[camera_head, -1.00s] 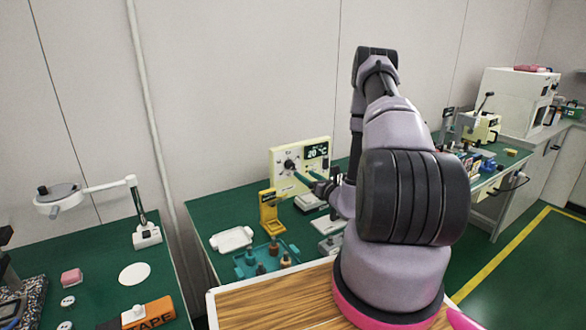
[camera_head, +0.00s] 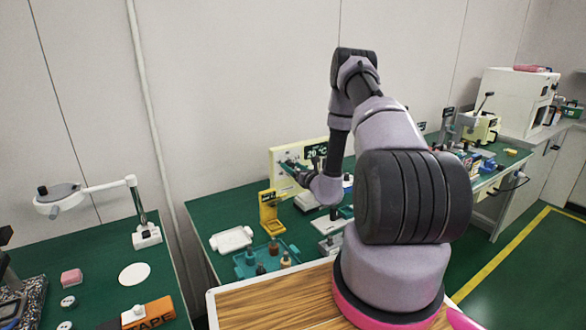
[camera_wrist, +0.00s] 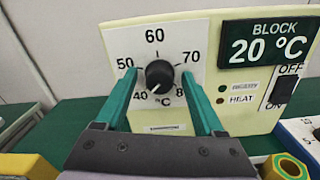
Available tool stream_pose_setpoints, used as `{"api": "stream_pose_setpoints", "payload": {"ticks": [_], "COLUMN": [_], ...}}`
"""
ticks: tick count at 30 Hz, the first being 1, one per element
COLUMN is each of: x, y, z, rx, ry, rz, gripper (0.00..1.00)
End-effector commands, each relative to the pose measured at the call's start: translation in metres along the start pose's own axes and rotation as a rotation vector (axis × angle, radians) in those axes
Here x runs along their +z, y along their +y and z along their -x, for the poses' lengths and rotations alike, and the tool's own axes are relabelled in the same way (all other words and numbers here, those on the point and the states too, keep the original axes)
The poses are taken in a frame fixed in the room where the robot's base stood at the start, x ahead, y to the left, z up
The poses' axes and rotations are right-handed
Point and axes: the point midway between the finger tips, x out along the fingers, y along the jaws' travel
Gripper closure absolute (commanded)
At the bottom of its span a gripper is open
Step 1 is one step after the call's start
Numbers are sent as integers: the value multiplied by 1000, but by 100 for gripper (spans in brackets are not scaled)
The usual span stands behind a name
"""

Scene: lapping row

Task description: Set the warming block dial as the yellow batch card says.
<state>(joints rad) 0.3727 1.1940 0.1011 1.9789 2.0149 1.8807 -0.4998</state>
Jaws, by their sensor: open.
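The warming block (camera_head: 281,183) is a cream box against the wall, its dial hidden behind my gripper in the head view. In the wrist view its black dial knob (camera_wrist: 158,74) sits on a white scale marked 40 to 80 °C. The block's display (camera_wrist: 265,45) reads 20 °C. My gripper (camera_wrist: 159,80) is open, its green fingers on either side of the knob; I cannot tell whether they touch it. A yellow stand (camera_head: 268,222) with a dark label is left of the block; its writing is too small to read.
An OFF/ON switch (camera_wrist: 285,88) and a HEAT lamp (camera_wrist: 220,101) are right of the dial. Yellow parts show at the wrist view's lower corners.

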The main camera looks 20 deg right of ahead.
Motion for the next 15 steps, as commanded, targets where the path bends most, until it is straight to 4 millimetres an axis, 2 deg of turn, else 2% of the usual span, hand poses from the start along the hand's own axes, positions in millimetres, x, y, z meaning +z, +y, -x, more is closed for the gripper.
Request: {"api": "stream_pose_setpoints", "payload": {"ticks": [3,4,8,9,15], "x": [0,0,0,0,0], "y": [0,0,0,0,0], "z": [0,0,0,0,0], "rx": [0,0,0,0,0], "ry": [0,0,0,0,0], "rz": [0,0,0,0,-5], "gripper": [30,33,83,98,100]}}
